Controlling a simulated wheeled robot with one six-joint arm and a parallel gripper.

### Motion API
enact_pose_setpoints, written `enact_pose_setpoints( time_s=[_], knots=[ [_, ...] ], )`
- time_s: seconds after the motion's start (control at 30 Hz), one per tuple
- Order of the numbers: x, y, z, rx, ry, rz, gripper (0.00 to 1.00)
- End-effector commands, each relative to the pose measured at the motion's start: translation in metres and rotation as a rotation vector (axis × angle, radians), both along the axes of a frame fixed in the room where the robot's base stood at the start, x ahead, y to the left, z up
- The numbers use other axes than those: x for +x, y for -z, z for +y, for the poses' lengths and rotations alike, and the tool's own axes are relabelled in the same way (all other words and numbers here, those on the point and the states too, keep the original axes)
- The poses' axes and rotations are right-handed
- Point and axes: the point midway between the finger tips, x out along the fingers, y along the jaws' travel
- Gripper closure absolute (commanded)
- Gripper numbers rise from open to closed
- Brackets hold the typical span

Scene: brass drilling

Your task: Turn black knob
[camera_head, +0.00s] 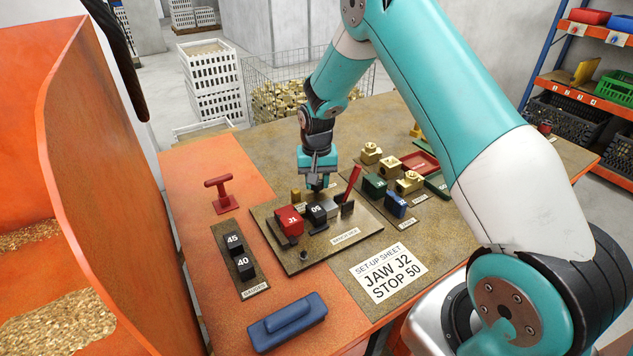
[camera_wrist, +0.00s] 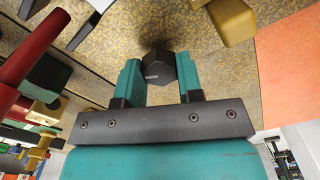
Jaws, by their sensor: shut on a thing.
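The black knob (camera_wrist: 158,70) is a dark faceted knob with a small pale mark. In the wrist view it sits between the two teal fingers of my gripper (camera_wrist: 158,82), near their tips. My gripper is shut on it. In the head view my gripper (camera_head: 317,185) points down at the back of the vise plate (camera_head: 290,262), and the knob is mostly hidden there by the fingers. The plate carries a red block marked J1 (camera_head: 289,220), a black block marked 50 (camera_head: 318,213) and a red lever (camera_head: 352,182).
A brass block (camera_head: 296,195) stands just left of my gripper. Green block (camera_head: 374,187), blue block (camera_head: 396,205) and brass parts lie to the right.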

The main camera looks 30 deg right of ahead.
Motion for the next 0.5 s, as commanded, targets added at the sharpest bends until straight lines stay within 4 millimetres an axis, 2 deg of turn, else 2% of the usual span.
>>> enact_pose_setpoints(
  time_s=[0.2, 0.5],
  knots=[
    [0.0008, -0.0005, -0.0002, 0.0, -0.185, -0.003, 0.9],
    [0.0008, -0.0007, -0.0002, -0.001, -0.37, -0.003, 0.9]
  ],
)
